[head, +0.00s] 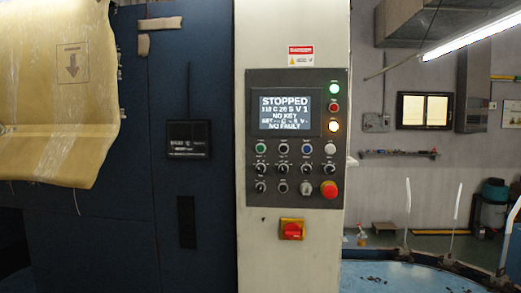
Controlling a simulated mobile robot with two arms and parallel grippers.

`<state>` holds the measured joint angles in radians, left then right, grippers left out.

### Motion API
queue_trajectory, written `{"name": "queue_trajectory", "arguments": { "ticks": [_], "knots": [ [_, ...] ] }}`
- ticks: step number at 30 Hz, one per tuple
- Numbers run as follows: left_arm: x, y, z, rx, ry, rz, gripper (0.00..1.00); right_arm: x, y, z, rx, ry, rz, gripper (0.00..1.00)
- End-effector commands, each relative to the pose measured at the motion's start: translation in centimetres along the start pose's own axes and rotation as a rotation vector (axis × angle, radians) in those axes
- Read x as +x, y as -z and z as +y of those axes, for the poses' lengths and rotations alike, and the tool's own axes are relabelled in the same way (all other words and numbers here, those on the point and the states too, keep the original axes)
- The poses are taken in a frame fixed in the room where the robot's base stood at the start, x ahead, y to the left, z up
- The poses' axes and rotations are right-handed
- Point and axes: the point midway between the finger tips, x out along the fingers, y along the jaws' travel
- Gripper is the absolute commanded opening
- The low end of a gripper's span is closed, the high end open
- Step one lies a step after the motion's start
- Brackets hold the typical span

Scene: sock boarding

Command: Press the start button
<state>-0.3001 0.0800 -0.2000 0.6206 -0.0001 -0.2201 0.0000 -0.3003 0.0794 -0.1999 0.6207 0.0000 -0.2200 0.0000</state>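The dark control panel (252,195) is on a pale upright column at the centre of the head view. Its screen (284,113) reads "STOPPED", "NO KEY" and "NO FAULT"; other text is unclear. Neither gripper is in view.
Dark knobs (260,169) and a red mushroom button (329,189) sit lower on the panel. A red rotary switch (292,230) on yellow is below. Lamps (334,89) line the right edge. A blue round table (400,275) with upright white forms is at lower right.

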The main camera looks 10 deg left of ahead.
Motion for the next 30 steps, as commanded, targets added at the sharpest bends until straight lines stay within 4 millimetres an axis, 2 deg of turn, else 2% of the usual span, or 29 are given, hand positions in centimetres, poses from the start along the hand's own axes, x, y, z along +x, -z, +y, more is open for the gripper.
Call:
{"name": "queue_trajectory", "arguments": {
  "ticks": [1,5,6,30],
  "knots": [
    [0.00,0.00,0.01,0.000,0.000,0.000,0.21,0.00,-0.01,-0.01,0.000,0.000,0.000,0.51],
    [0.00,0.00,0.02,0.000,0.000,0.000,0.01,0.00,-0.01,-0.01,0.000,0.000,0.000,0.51],
    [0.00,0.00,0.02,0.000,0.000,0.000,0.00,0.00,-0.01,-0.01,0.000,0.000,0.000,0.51],
    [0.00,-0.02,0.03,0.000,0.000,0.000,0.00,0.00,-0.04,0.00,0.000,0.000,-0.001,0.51]
  ]
}}
